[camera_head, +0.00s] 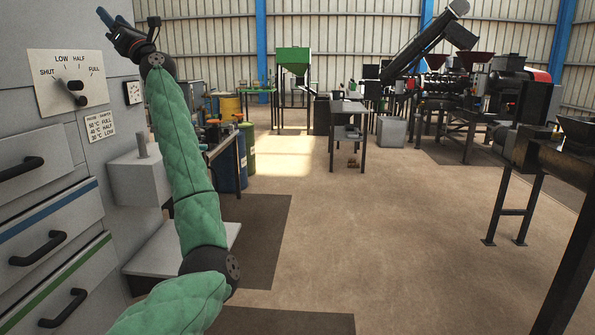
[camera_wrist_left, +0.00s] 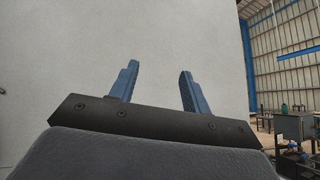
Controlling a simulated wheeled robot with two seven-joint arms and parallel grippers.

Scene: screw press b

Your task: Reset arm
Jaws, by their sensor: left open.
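My left arm, in a green quilted sleeve, comes in from the bottom left of the head view and reaches up. My left gripper (camera_head: 110,17) is raised near the top left, above the dial plate. In the left wrist view its two blue fingers (camera_wrist_left: 158,82) stand apart with nothing between them, in front of a plain pale grey surface (camera_wrist_left: 70,60). My right gripper is in neither view.
A grey cabinet on the left carries a selector dial (camera_head: 76,88), a small gauge (camera_head: 133,92) and drawers with black handles (camera_head: 40,247). The middle floor (camera_head: 360,240) is clear. Machines stand farther back.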

